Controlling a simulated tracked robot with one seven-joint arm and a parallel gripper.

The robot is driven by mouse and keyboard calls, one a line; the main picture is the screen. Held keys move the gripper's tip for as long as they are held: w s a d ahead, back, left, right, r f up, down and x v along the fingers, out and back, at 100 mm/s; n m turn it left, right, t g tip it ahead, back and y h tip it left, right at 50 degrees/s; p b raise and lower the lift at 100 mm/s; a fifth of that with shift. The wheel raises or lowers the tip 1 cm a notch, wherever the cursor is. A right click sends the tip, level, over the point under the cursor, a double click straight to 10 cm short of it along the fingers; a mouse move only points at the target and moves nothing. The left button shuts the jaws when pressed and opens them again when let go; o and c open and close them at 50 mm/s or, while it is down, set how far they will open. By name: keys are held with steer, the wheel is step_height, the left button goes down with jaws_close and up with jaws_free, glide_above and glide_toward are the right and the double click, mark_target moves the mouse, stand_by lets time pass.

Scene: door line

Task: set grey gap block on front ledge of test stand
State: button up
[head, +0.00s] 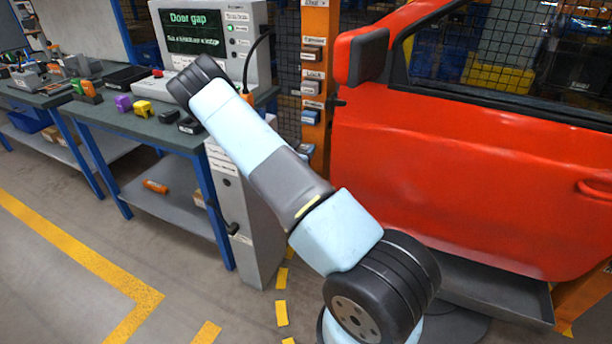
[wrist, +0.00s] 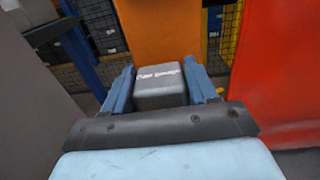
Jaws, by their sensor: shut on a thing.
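A grey gap block (wrist: 160,98) with white lettering on it sits between the two blue fingers of my gripper (wrist: 163,78) in the wrist view. The gripper is shut on it. In the head view my arm hides the gripper and the block. The test stand (head: 262,42) is a light grey cabinet with a dark screen reading "Door gap", at the top centre of the head view. My arm crosses in front of its lower part, and I cannot make out its front ledge clearly.
An orange post (head: 317,75) with labelled holders stands right of the stand, and beyond it a red car door (head: 450,175). At left is a workbench (head: 150,125) with a purple block (head: 123,103), a yellow block (head: 143,107) and dark items. Yellow lines mark the floor.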

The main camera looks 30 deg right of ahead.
steer(key=shift+w+d+f, duration=0.45)
steer(key=shift+d+f, duration=0.15)
steer(key=shift+f, duration=0.1)
steer(key=f, duration=0.5)
steer(key=shift+d, duration=0.35)
steer(key=shift+f, duration=2.4)
steer(key=o, duration=1.2)
